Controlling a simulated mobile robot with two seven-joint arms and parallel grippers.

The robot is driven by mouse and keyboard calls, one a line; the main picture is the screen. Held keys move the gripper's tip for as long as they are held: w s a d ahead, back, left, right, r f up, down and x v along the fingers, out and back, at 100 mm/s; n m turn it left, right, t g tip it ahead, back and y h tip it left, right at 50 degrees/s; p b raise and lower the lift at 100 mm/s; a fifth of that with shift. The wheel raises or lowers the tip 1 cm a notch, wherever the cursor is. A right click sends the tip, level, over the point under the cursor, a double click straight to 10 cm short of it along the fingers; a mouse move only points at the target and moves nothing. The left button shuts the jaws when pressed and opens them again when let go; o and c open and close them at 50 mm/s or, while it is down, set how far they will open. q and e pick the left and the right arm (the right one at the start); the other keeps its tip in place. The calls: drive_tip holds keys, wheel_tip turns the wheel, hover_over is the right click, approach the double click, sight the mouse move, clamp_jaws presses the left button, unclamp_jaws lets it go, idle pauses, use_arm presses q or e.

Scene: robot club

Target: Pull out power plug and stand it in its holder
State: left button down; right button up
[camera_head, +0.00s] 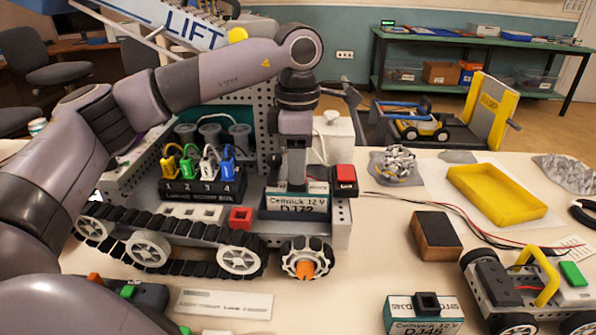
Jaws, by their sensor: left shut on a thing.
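My left gripper (291,183) points straight down over the Cellwick 12 V battery DJ72 (299,204), which sits in the bay of the tracked robot. Its jaws are shut on what seems to be the power plug at the battery's top; the plug is mostly hidden by the fingers, so I cannot tell whether it is still seated. A small red open-topped block (241,218) on the robot's deck, left of the battery, may be the plug's holder. My right gripper is not in view.
A rack numbered 1 to 4 (202,188) holds yellow, green, white and blue plugs. A red switch block (344,180) stands close right of my gripper. A second battery, DJ45 (425,318), lies in front. A yellow tray (497,194) and loose wires lie right.

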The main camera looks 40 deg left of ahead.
use_arm(q)
drive_tip(key=shift+r, duration=0.25)
drive_tip(key=shift+r+p, duration=0.3)
drive_tip(key=shift+p, duration=0.15)
drive_tip(key=shift+r, duration=0.1)
drive_tip(key=shift+r+p, duration=1.1)
drive_tip(key=shift+r, duration=0.05)
drive_tip(key=shift+r+p, duration=0.5)
drive_tip(key=shift+r, duration=0.1)
drive_tip(key=shift+r+p, duration=0.8)
drive_tip(key=shift+r, duration=0.1)
drive_tip(key=shift+f, duration=0.2)
